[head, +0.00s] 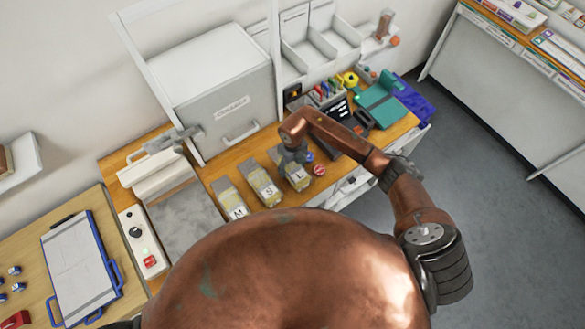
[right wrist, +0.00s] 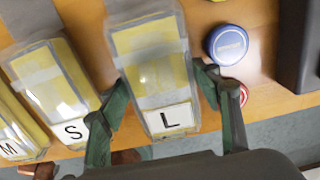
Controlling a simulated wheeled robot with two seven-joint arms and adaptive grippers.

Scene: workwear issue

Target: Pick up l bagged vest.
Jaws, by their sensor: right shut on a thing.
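The L bagged vest (head: 298,178) is a yellow vest in a clear bag with a white L label, on the wooden counter. It also shows in the right wrist view (right wrist: 152,65), between the fingers of my right gripper (right wrist: 166,108). In the head view my right gripper (head: 294,155) is over its far end and hides part of it. The fingers are shut on the bag at both sides. The S bagged vest (head: 266,188) lies just left of it, and the M bagged vest (head: 234,204) further left. My left gripper is not in view.
A blue round tin (right wrist: 228,43) and a red one (head: 319,169) sit close to the right of the L bag. A grey cabinet (head: 217,92) stands behind. A dark device (head: 345,137) and a teal folder (head: 380,103) are further right on the counter.

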